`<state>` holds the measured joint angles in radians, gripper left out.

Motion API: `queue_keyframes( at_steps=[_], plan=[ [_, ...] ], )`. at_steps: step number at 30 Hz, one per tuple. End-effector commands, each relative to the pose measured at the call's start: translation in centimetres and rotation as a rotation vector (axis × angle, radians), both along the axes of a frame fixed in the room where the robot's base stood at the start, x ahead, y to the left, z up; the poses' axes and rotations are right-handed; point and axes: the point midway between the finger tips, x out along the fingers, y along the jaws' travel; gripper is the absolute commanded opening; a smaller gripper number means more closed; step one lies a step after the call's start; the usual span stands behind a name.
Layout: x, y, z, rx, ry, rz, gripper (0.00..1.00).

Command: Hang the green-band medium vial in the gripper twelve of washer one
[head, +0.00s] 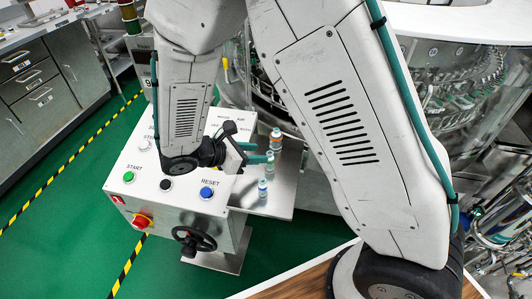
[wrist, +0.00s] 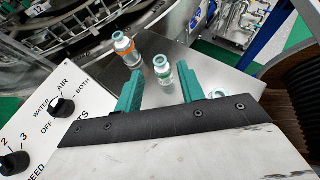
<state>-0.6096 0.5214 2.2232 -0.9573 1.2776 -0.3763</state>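My gripper (wrist: 160,86) is open, with two teal fingers spread apart and nothing held. In the wrist view a clear green-band vial (wrist: 162,71) stands upright on the metal shelf, just beyond the fingertips and in line with the gap between them. It also shows in the head view (head: 270,158), beside my gripper (head: 258,153). The washer (head: 470,85) is at the right, behind my arm. In the wrist view the washer's ring carries a "12" tag (wrist: 40,10); the washer gripper at that tag is not clearly seen.
An orange-band vial (wrist: 125,48) stands close to the green-band one. A third vial (head: 262,188) stands nearer the shelf's (head: 283,200) front, mostly hidden in the wrist view. The control panel (head: 140,175) with knobs and a handwheel (head: 194,240) adjoins the shelf.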

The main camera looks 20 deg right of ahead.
Motion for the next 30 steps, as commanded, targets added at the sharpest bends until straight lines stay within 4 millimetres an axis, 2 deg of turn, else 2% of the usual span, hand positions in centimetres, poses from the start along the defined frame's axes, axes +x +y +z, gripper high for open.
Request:
queue_keyframes(
  at_steps=[3,7,12,17,20,23,26,30],
  plan=[
    [-0.3,2.4,1.2,0.002,-0.002,0.003,0.39],
    [-0.5,4.1,2.2,0.001,0.0,0.003,0.39],
    [-0.7,5.2,2.9,0.0,0.0,0.0,0.39],
    [-0.8,5.3,3.1,0.003,-0.002,-0.005,0.39],
    [-1.0,4.4,4.0,0.031,-0.022,-0.046,0.39],
    [-1.8,2.5,6.3,0.099,-0.077,-0.152,0.39],
    [-3.4,-0.2,9.2,0.202,-0.157,-0.312,0.39],
    [-6.6,-3.7,12.8,0.352,-0.285,-0.553,0.39]
  ],
)
